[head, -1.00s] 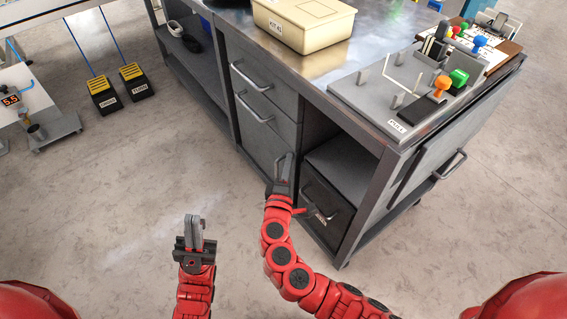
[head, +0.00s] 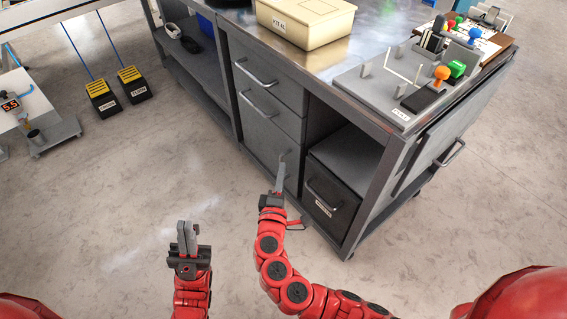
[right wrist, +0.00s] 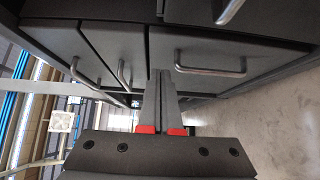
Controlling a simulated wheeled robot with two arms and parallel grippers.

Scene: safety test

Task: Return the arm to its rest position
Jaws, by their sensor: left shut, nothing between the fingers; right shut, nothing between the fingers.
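My right arm bends up from the bottom of the head view, and its gripper (head: 279,178) points at the front of the grey drawer cabinet (head: 262,140). Its fingers are closed together with nothing between them. In the right wrist view the closed fingers (right wrist: 161,95) point toward the cabinet's drawer fronts; I cannot tell the exact gap. My left gripper (head: 187,238) is low in the head view, over the floor, left of the right one. Its fingers are closed and empty.
A lower drawer (head: 331,196) with a handle sits in the cabinet beside the right gripper. A beige box (head: 305,22) and a grey fixture plate (head: 395,88) with coloured knobs stand on top. Yellow-topped pedals (head: 133,85) stand on the floor at left. Floor around my left gripper is clear.

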